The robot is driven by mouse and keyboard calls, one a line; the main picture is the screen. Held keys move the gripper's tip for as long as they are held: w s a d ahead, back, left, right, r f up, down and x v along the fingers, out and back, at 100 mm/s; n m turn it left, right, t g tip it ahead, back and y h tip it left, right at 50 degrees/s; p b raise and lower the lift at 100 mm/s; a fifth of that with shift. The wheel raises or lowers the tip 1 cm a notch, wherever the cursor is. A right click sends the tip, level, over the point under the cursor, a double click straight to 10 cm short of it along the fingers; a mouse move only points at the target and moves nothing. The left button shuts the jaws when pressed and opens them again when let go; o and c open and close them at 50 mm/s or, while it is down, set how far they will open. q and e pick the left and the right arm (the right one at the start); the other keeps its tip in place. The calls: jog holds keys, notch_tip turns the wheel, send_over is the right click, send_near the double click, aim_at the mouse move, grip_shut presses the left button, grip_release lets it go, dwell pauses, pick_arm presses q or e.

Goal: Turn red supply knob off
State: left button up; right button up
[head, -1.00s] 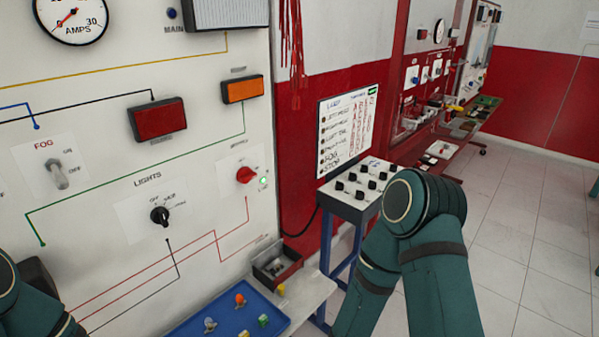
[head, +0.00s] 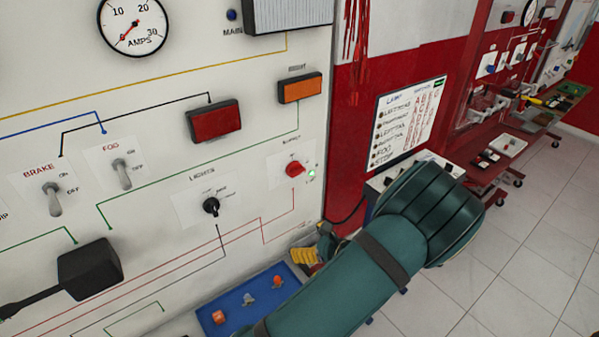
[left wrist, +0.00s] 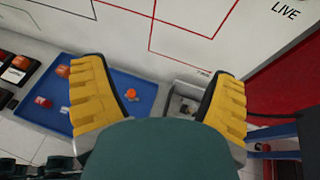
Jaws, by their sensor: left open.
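The red supply knob (head: 294,169) is on the white panel in the head view, right of the black lights knob, with a small lit green lamp (head: 311,174) beside it. My left gripper (head: 317,252) shows its yellow fingers below and slightly right of the knob, apart from it, partly hidden by my teal arm. In the left wrist view the gripper (left wrist: 160,95) is open, its two yellow fingers wide apart with nothing between them. The red knob does not show clearly in that view. My right gripper is not in view.
A blue tray (head: 235,306) with small coloured parts lies below the panel. The black lights knob (head: 211,205), toggle switches (head: 122,173) and a dark box (head: 90,270) are on or before the panel. A lamp board (head: 408,118) stands right.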

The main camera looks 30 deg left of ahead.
aim_at(299, 174)
pick_arm(q)
jog(key=w+d+r+m+t+y+p, duration=0.1)
jog(key=w+r+m+t+y, duration=0.15)
jog(key=r, duration=0.35)
jog(key=w+d+r+m+t+y, duration=0.1)
jog(key=w+r+t, duration=0.1)
jog(key=w+r, duration=0.25)
jog(key=shift+n+h, duration=0.25)
jog(key=x, duration=0.8)
jog(key=p+x, duration=0.1)
jog(key=x, duration=0.4)
jog(key=shift+s+a+r, duration=0.15)
jog(key=shift+a+r, duration=0.05)
jog(key=shift+r, duration=0.05)
jog(key=c, duration=1.2)
